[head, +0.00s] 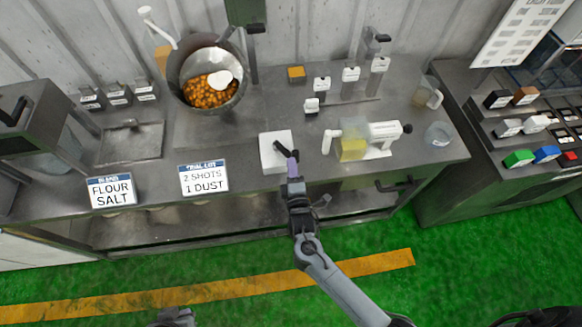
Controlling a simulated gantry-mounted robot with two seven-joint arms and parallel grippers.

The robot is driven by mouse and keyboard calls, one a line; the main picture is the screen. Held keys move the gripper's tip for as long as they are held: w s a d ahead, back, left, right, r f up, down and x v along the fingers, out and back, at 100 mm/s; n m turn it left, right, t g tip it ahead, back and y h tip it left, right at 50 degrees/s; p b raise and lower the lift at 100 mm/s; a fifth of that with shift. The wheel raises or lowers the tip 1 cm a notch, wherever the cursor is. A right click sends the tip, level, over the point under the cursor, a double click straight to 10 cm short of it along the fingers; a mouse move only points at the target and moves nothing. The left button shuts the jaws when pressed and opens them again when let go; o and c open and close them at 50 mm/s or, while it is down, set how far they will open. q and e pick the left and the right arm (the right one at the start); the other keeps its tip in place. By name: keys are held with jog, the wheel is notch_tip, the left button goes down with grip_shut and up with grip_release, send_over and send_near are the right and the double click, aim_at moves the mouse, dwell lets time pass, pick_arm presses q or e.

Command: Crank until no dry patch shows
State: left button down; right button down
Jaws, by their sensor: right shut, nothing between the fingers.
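A metal drum (242,83) stands open at the back left, tilted toward me. Orange pieces (203,97) lie in it, with a smooth white shape (220,80) on top; I cannot tell whether that is a dry patch. A white handle (158,27) rises at the drum's upper left. My right gripper (293,166) is shut and empty, at a white box (272,158) with a short black lever (285,149). Its tips are close to the lever; I cannot tell whether they touch. A grey part of mine shows at the bottom edge, but no left fingers show.
A sign reading "2 shots 1 dust" (204,177) and a "flour salt" sign (111,190) stand on the bench's front edge. A white dispenser with yellow contents (352,150), small labelled units (350,75) and a jug (428,95) stand to the right.

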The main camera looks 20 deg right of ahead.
jog(key=shift+d, duration=0.1)
jog(key=shift+w+d+r+n+t+y+p, duration=0.15)
jog(key=shift+d+n+t+y+p, duration=0.15)
jog(key=shift+d+n+y+p, duration=1.05)
jog(key=w+d+n+g+y+b, duration=0.1)
jog(key=w+d+n+y+b, duration=0.2)
jog(key=y, duration=0.6)
jog(key=shift+w+d+f+n+b, duration=0.2)
jog(key=shift+w+d+n+b, duration=0.15)
jog(key=shift+d+n, duration=0.85)
jog(key=shift+d, duration=0.2)
jog(key=shift+r, duration=0.1)
